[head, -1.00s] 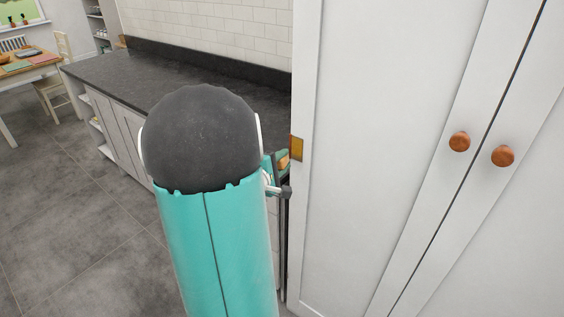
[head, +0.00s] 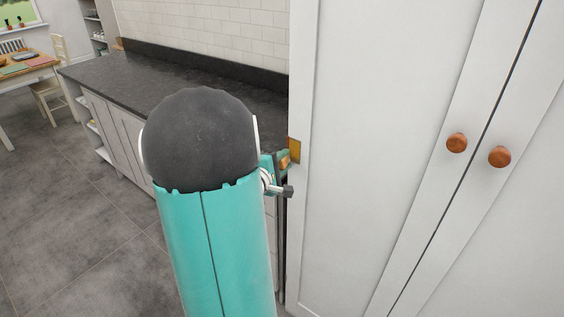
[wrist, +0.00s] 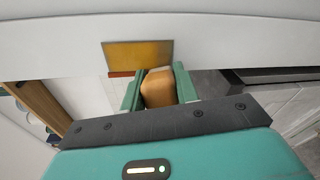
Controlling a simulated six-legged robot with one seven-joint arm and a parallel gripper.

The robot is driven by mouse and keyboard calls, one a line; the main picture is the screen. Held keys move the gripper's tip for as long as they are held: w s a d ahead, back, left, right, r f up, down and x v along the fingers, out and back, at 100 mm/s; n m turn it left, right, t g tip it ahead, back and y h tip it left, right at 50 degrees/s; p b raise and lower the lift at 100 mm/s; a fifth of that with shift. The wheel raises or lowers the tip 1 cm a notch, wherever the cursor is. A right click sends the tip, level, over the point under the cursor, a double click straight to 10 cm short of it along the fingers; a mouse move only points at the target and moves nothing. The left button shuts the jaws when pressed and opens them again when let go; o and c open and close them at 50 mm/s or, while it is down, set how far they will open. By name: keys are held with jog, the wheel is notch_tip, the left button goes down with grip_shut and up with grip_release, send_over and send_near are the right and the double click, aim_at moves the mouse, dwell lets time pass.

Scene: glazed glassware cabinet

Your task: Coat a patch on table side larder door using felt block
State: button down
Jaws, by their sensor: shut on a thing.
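The larder's left door (head: 375,120), on the table side, is white and closed. A golden-yellow patch (head: 294,150) lies on its left edge; it also shows in the wrist view (wrist: 138,55). My gripper (wrist: 158,86) has teal fingers shut on the tan felt block (wrist: 158,92). The block is just below the patch in the wrist view; whether it touches the door I cannot tell. A reddish strip runs along the patch's lower edge there. In the head view, my arm hides most of the gripper, and only a bit of block shows beside the patch.
The right larder door (head: 520,220) is closed, and both doors have round wooden knobs (head: 456,143). A dark worktop (head: 150,82) runs behind my arm on the left. A wooden table (head: 25,70) and chair stand far left. The grey floor at left is clear.

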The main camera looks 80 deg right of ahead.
aim_at(306, 163)
jog(key=shift+s+a, duration=0.4)
jog(key=shift+s, duration=0.45)
jog(key=shift+s+a, duration=0.35)
jog(key=shift+s, duration=0.5)
jog(key=shift+s+a, duration=0.4)
jog(key=shift+s, duration=0.45)
jog(key=shift+w+d, duration=0.4)
jog(key=shift+w, duration=0.5)
jog(key=shift+w+d, duration=0.45)
jog(key=shift+w, duration=0.45)
jog(key=shift+w+d, duration=0.4)
jog(key=shift+w, duration=0.5)
jog(key=shift+a, duration=0.15)
jog(key=shift+w+f+v, duration=0.1)
jog(key=shift+f+v, duration=0.1)
jog(key=shift+v, duration=1.25)
jog(key=shift+w+f+v, duration=0.1)
jog(key=shift+f+v, duration=0.1)
jog(key=shift+v, duration=1.25)
jog(key=shift+a, duration=0.1)
jog(key=v, duration=0.2)
jog(key=shift+w+a+f, duration=0.1)
jog(key=shift+w+a, duration=0.2)
jog(key=shift+w, duration=0.1)
